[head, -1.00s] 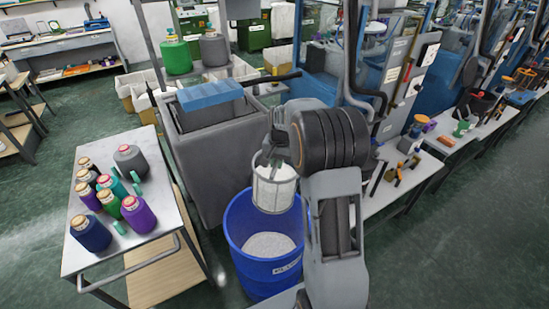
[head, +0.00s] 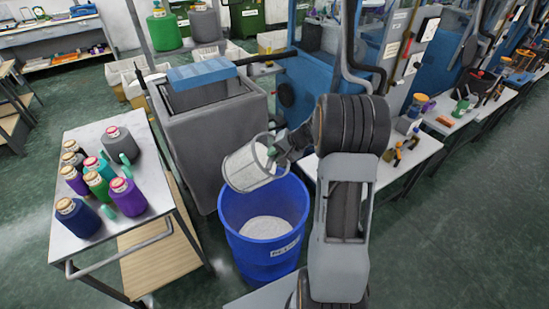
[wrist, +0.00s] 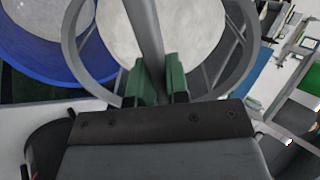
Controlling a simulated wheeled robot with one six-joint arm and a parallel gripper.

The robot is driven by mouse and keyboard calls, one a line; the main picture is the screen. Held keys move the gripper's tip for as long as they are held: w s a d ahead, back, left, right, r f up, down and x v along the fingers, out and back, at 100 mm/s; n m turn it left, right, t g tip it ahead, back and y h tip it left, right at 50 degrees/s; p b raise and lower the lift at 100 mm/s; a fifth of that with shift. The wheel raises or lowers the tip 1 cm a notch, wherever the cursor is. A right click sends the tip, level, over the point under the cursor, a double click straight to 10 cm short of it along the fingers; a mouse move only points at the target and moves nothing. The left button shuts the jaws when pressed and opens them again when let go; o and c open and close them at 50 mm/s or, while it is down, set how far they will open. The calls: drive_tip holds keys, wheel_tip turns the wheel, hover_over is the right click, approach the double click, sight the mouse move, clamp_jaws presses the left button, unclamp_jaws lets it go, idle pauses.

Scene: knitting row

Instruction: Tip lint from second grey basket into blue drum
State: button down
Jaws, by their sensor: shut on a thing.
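A light grey mesh basket (head: 244,168) hangs tilted above the blue drum (head: 245,248) in the head view. White lint shows inside the basket in the wrist view (wrist: 185,30). My gripper (head: 279,152) is shut on the basket at its right side; in the wrist view its green fingers (wrist: 161,85) close on a grey bar across the basket's mouth. The drum stands upright on the floor with its top open, and a pale heap of lint (head: 266,228) lies inside it. The basket's underside is hidden in both views.
A metal cart (head: 135,228) with several yarn cones is to the left. A white bench (head: 420,150) with tools runs to the right, beside blue machines. Green floor is open at the far right.

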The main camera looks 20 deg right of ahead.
drive_tip(key=shift+s+f+t+y+b, duration=0.1)
drive_tip(key=shift+f+t+y+b, duration=0.55)
drive_tip(key=shift+f+b, duration=1.2)
drive_tip(key=shift+f+t+y+b, duration=0.65)
drive_tip(key=shift+f+b, duration=0.55)
drive_tip(key=shift+b, duration=1.1)
wheel_tip(320, 180, down, 6)
drive_tip(key=t+y+b, duration=0.2)
drive_tip(key=y+b, duration=0.1)
drive_tip(key=b, duration=0.5)
drive_tip(key=shift+d+f, duration=0.1)
drive_tip(key=shift+f, duration=0.1)
wheel_tip(320, 180, down, 3)
drive_tip(key=t+y+b, duration=0.1)
drive_tip(key=y+b, duration=0.1)
drive_tip(key=b, duration=0.3)
drive_tip(key=t+y+b, duration=0.2)
drive_tip(key=b, duration=0.3)
drive_tip(key=shift+r+y+b, duration=0.2)
drive_tip(key=shift+y+b, duration=0.2)
drive_tip(key=shift+t, duration=0.4)
